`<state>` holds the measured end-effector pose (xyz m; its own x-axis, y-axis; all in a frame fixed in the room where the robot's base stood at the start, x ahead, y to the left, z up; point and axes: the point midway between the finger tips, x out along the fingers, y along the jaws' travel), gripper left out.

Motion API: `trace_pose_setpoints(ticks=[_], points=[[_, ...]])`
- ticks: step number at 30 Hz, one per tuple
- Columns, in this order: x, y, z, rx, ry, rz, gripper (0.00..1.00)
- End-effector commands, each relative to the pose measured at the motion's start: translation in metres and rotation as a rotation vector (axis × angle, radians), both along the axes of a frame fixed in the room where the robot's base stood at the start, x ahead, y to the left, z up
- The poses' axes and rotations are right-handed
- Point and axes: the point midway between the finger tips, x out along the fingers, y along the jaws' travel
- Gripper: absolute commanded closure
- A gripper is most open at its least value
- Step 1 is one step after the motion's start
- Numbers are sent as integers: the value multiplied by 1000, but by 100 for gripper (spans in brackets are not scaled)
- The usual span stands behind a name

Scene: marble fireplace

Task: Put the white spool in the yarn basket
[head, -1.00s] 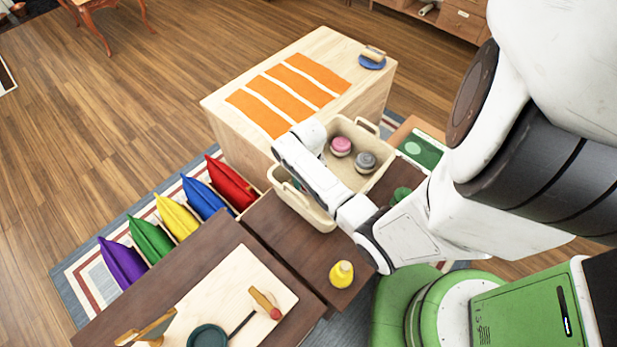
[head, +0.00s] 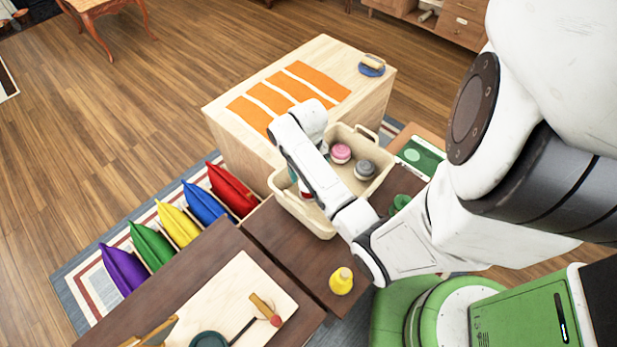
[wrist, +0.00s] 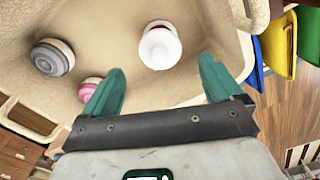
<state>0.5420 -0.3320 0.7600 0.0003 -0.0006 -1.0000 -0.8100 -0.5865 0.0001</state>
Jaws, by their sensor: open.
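The white spool (wrist: 160,46) is inside the cream yarn basket (wrist: 110,30) in the wrist view, just beyond the fingertips. My gripper (wrist: 161,68) is open, with its two teal fingers apart and a gap visible between them and the spool. A grey spool (wrist: 53,57) and a pink spool (wrist: 90,89) lie in the basket to the left. In the head view the basket (head: 300,211) stands beside the wooden chest, with the pink spool (head: 341,152) and the grey spool (head: 364,169) inside. My arm hides the white spool there.
A yellow spool (head: 341,281) stands on the dark table (head: 285,250) in front of the basket. A green spool (head: 400,203) is right of the basket. Coloured cushions (head: 180,222) line the left. The wooden chest (head: 235,138) with orange strips stands behind.

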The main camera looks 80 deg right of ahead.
Motion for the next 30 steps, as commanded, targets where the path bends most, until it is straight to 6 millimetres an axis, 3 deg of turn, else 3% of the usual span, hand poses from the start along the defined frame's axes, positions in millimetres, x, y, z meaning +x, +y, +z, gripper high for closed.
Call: trace_pose_setpoints(ticks=[7, 21, 26, 30], points=[[0, 0, 29, 0, 0, 1, 7], [2, 2, 33, 0, -1, 5, 7], [18, 14, 36, -7, -26, 46, 7], [45, 40, 44, -22, -72, 122, 7]])
